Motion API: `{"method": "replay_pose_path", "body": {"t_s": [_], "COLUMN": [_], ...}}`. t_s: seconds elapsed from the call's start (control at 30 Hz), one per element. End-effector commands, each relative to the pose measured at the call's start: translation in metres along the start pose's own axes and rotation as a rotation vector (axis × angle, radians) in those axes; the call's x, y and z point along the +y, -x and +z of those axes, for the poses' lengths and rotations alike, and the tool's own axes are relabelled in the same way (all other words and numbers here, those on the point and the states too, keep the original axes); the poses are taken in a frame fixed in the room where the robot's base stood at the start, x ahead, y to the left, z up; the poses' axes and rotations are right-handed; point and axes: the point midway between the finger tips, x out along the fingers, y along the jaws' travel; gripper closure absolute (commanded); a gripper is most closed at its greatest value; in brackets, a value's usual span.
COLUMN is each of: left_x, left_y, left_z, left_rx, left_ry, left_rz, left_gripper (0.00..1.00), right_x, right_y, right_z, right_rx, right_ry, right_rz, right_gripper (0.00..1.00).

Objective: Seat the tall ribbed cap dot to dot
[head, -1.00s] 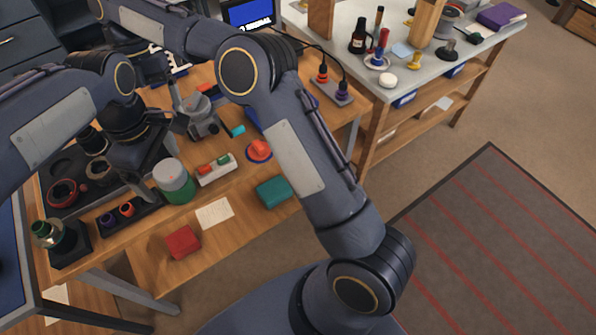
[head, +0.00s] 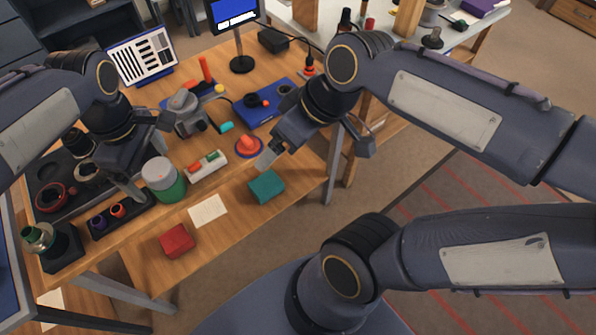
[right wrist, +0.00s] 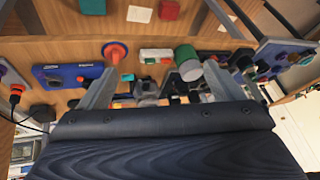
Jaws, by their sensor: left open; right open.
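I cannot tell for sure which piece is the tall ribbed cap, and no alignment dots are readable. A dark tray (head: 45,166) at the left holds a red-rimmed ring (head: 52,197), a tan-centred ring (head: 88,172) and a black cylinder (head: 75,142). A green-and-brass lens part (head: 38,238) sits tilted on a black block (head: 65,250) at the front left. My left gripper (head: 145,155) is open and empty above the bench, between the tray and a white-topped green jar (head: 163,180). My right gripper (head: 317,148) is open and empty near the bench's right edge; its fingers also show in the right wrist view (right wrist: 158,90).
A black holder (head: 138,208) carries a purple and a red small part. Bare wood shows around the paper (head: 208,210).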

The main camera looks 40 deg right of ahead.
Motion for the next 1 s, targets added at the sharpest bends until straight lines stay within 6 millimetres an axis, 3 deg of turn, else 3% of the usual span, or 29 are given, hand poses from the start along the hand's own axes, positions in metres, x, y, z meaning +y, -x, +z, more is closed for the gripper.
{"method": "replay_pose_path", "body": {"t_s": [0.1, 0.2, 0.37, 0.57, 0.77, 1.0], "left_x": [0.000, 0.000, 0.000, 0.000, 0.000, 0.000], "left_y": [0.000, 0.000, 0.000, 0.000, 0.000, 0.000], "left_z": [0.000, 0.000, 0.000, 0.000, 0.000, 0.000], "left_rx": [0.000, 0.000, 0.000, 0.000, 0.000, 0.000], "left_ry": [0.000, 0.000, 0.000, 0.000, 0.000, 0.000], "left_rz": [0.000, 0.000, 0.000, 0.000, 0.000, 0.000], "left_gripper": [0.12, 0.12, 0.12, 0.12, 0.12, 0.12], "right_x": [-0.006, -0.009, -0.012, -0.012, -0.007, -0.001], "right_y": [-0.010, -0.018, -0.023, -0.023, -0.016, -0.024], "right_z": [0.032, 0.047, 0.057, 0.055, 0.023, -0.054], "right_rx": [0.064, 0.098, 0.122, 0.117, 0.057, -0.094], "right_ry": [-0.204, -0.320, -0.403, -0.418, -0.552, -0.872], "right_rz": [0.007, 0.004, 0.001, -0.002, -0.033, -0.059], "right_gripper": [0.13, 0.13, 0.09, 0.09, 0.09, 0.09]}}
